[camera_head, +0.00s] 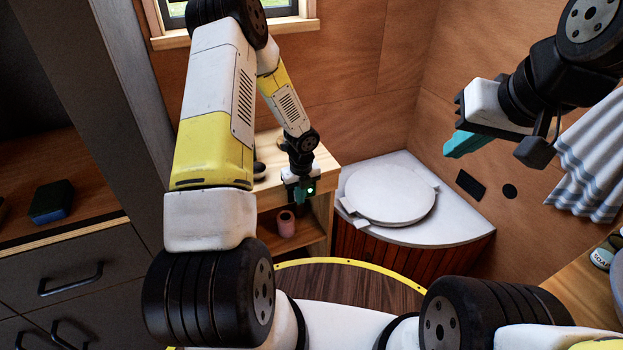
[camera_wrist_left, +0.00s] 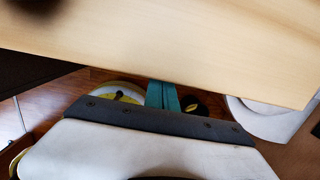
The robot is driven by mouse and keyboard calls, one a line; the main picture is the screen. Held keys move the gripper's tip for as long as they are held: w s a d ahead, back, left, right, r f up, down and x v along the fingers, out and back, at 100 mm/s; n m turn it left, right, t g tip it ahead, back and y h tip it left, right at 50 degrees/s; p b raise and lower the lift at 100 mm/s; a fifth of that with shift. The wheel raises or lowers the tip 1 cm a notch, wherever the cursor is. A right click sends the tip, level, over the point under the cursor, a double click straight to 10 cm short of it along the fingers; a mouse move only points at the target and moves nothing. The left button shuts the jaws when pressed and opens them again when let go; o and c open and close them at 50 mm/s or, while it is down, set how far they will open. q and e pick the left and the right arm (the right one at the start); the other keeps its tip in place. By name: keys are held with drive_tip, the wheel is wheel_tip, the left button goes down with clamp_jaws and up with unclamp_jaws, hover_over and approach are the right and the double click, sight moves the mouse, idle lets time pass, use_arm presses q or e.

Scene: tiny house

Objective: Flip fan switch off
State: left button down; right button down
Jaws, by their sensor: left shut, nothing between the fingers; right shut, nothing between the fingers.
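My left gripper (camera_head: 301,194) hangs fingers down in front of the wooden shelf unit's right side, near the toilet. In the left wrist view its teal fingers (camera_wrist_left: 162,96) are together and empty, and a pale wooden board covers their tips. A small bright green light (camera_head: 310,189) shows at the left gripper; I cannot tell whether it is on the gripper or on something behind. My right gripper (camera_head: 467,144) is shut, up at the right, apart from the wall. I cannot clearly identify a fan switch. A black rectangular plate (camera_head: 471,185) and a black round fitting (camera_head: 509,191) are on the right wall.
A white corner toilet (camera_head: 390,194) with its round lid down stands right of the wooden shelf unit (camera_head: 325,165). A pink cup (camera_head: 286,223) sits on its lower shelf. A striped towel (camera_head: 595,155) hangs at the right. Dark drawers (camera_head: 75,278) stand at the left.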

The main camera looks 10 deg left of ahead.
use_arm(q)
drive_tip(key=shift+w, duration=0.1)
drive_tip(key=shift+w+a+f, duration=0.2)
drive_tip(key=shift+a, duration=0.05)
drive_tip(key=shift+r, duration=0.1)
drive_tip(key=shift+w+r, duration=0.1)
drive_tip(key=shift+r, duration=0.7)
